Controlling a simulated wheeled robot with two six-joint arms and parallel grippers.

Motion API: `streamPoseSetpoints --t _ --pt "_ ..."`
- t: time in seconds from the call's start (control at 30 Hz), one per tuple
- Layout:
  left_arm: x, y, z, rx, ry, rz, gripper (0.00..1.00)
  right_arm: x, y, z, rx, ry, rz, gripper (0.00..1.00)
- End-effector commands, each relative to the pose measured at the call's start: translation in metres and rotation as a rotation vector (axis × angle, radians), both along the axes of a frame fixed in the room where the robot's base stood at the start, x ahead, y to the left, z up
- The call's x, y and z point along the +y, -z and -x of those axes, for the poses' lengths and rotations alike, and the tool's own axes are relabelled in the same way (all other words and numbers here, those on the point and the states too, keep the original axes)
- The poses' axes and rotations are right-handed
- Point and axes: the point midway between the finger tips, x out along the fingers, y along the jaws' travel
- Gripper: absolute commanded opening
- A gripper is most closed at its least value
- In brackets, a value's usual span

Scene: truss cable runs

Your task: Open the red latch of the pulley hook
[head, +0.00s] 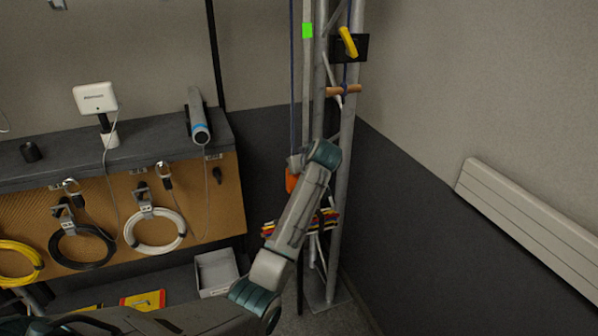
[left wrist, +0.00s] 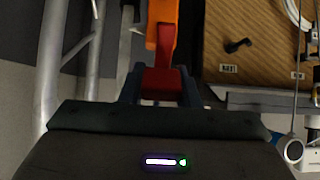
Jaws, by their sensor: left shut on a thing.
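The pulley hook's orange body (head: 291,180) hangs at the end of a blue rope beside the truss in the head view, partly covered by my left arm. In the left wrist view the orange body (left wrist: 161,22) is at top centre, with the red latch (left wrist: 163,78) below it. My left gripper (left wrist: 160,88) has its two dark blue fingers on either side of the red latch and is shut on it. The lower end of the latch is hidden by the gripper. In the head view the fingertips are hard to make out. My right gripper is in neither view.
The metal truss (head: 346,150) stands close behind my left arm, with a wooden bar (head: 343,90) and a yellow cleat (head: 348,42). A workbench (head: 150,143) with hanging cable coils is at left. A grey bin (head: 216,272) is below it.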

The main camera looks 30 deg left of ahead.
Motion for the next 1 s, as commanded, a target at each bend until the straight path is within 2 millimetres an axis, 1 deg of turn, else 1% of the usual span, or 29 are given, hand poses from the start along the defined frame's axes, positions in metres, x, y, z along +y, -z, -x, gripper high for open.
streamPoseSetpoints --t 0.03,0.23,0.53,1.0 --pt "0.005 -0.007 -0.003 -0.007 -0.003 -0.008 0.00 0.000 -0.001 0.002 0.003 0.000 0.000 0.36" --pt "0.015 -0.012 -0.011 -0.008 -0.003 -0.009 0.00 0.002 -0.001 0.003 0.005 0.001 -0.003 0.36" --pt "0.016 -0.012 -0.012 -0.009 -0.002 -0.008 0.00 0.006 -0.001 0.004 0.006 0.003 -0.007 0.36" --pt "0.015 -0.010 -0.012 -0.005 -0.002 -0.008 0.00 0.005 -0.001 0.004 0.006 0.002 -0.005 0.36"
